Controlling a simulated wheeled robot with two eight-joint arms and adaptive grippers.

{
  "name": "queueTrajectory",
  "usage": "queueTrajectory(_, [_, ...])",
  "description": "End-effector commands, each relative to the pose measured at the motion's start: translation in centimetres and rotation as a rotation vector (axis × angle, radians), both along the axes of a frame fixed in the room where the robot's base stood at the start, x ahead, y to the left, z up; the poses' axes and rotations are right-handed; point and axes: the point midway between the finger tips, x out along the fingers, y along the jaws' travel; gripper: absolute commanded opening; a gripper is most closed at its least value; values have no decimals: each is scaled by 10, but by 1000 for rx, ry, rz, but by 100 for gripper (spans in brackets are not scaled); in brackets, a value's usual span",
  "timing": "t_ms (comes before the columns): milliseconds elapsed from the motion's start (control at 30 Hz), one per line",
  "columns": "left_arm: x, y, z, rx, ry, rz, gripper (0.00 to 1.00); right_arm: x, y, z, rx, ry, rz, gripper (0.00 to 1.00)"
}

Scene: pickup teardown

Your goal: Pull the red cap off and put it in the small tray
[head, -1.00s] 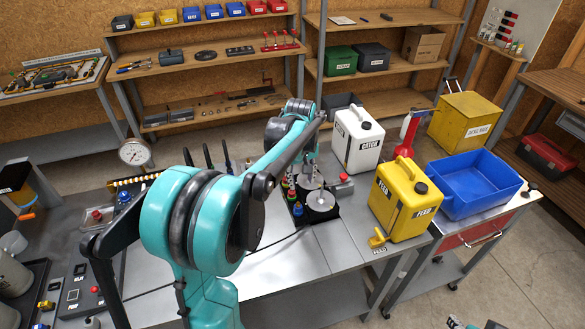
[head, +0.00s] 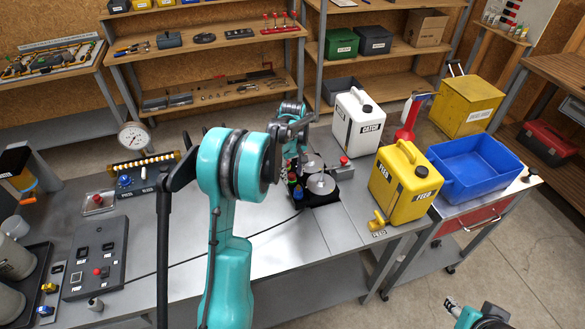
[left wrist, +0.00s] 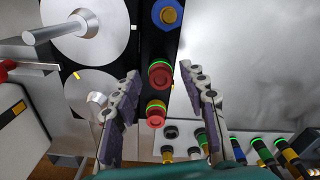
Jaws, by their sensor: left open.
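In the left wrist view, two red caps stand in a row on a black strip: one (left wrist: 160,76) with a green ring, another (left wrist: 156,118) nearer the wrist. A blue cap (left wrist: 168,13) sits farther along. My left gripper (left wrist: 160,71) is open, its fingers either side of the row, with nothing held; I cannot tell the height gap. In the head view my arm largely hides it, beside the black unit (head: 323,196) with metal discs. My right gripper (head: 452,307) shows only partly at the bottom right.
The white jug (head: 358,130) and yellow jug (head: 405,185) stand right of the unit. A blue bin (head: 470,170) lies farther right. A control box (head: 97,265) is on the left. The bench middle (head: 285,265) is clear.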

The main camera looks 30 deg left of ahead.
Motion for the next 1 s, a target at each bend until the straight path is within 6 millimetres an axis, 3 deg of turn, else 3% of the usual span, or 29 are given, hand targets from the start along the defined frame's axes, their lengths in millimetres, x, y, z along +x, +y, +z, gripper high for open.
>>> queueTrajectory(267, [0, 0, -2, 0, 0, -1, 43, 0, 0, 0, 0, 0, 0, 41])
queueTrajectory(433, [0, 0, -2, 0, 0, -1, 1, 0, 0, 0, 0, 0, 0, 41])
queueTrajectory(567, [0, 0, -1, 0, 0, -1, 0, 0, 0, 0, 0, 0, 0, 41])
queueTrajectory(600, [0, 0, -1, 0, 0, -1, 18, 0, 0, 0, 0, 0, 0, 41])
queueTrajectory(667, [0, 0, -1, 0, 0, -1, 2, 0, 0, 0, 0, 0, 0, 41])
queueTrajectory(700, [0, 0, -1, 0, 0, -1, 0, 0, 0, 0, 0, 0, 0, 41])
queueTrajectory(1000, [0, 0, 1, 0, 0, -1, 0, 0, 0, 2, 0, 0, 0, 41])
